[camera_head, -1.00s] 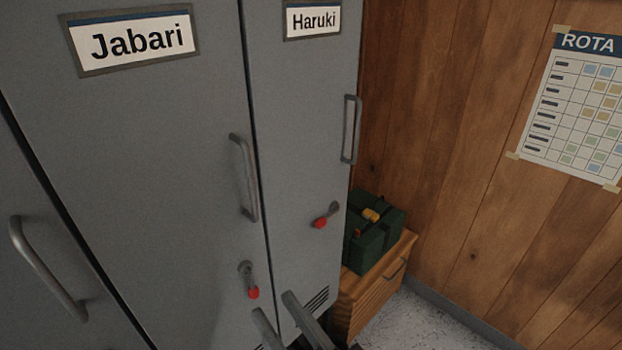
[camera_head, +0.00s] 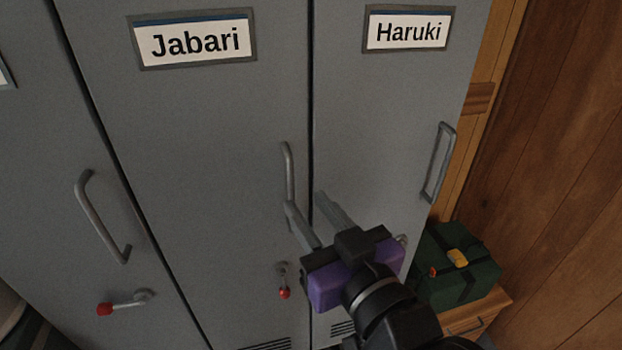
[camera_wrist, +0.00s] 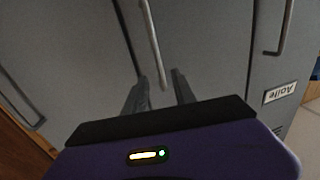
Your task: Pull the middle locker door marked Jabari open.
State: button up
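The grey middle locker door marked Jabari (camera_head: 200,120) looks shut, flush with its neighbours. Its upright bar handle (camera_head: 289,172) is near the door's right edge. Below it is a small latch with a red knob (camera_head: 284,293), hanging down. My gripper (camera_head: 305,202) is open, its two fingers reaching toward the lower end of this handle. The left finger overlaps the handle's lower end in the head view. In the wrist view, which is upside down, the handle (camera_wrist: 152,40) runs down between the spread fingers of my gripper (camera_wrist: 160,88); contact cannot be told.
The Haruki door (camera_head: 385,110) is on the right, with its own handle (camera_head: 434,163). The left door has a handle (camera_head: 92,215) and a red-knobbed latch (camera_head: 125,304) turned sideways. A green box (camera_head: 460,275) sits on a wooden cabinet (camera_head: 490,312) at right.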

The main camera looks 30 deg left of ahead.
aim_at(292, 185)
jog(key=p+x, duration=0.1)
jog(key=x, duration=0.6)
jog(key=shift+w+a, duration=0.1)
jog(key=shift+a, duration=0.05)
grip_shut()
dwell(1.2)
